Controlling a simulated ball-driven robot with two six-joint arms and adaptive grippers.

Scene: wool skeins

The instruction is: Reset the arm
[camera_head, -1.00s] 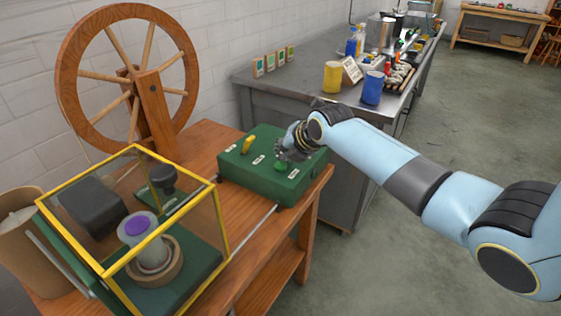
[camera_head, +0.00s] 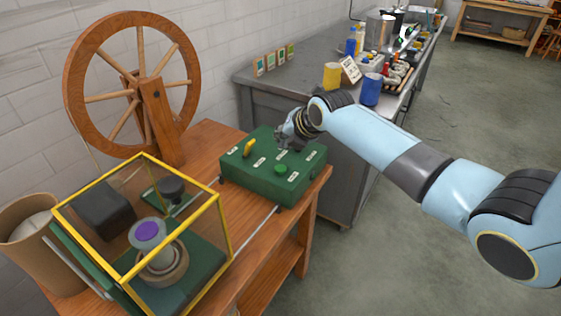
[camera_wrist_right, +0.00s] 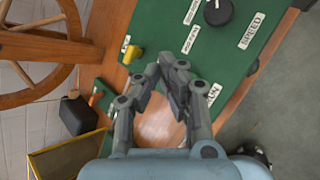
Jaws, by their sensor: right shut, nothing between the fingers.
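My right gripper (camera_head: 284,143) hangs just above the green control box (camera_head: 250,186), behind and clear of the round green button (camera_head: 281,169). In the right wrist view its fingers (camera_wrist_right: 168,68) are together with nothing between them. The box carries a yellow lever (camera_head: 249,147) and white labels. The wrist view also shows the yellow lever (camera_wrist_right: 132,54) left of the fingertips and a black knob (camera_wrist_right: 218,12) by the SPEED label. The fingers hide part of the box there. My left gripper is out of view.
A yellow-framed clear case (camera_head: 219,212) encloses a purple-topped spool (camera_head: 148,231). A brown bin (camera_head: 38,258) is at left. The grey bench (camera_head: 300,84) holds cups and tools. Floor at right is open.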

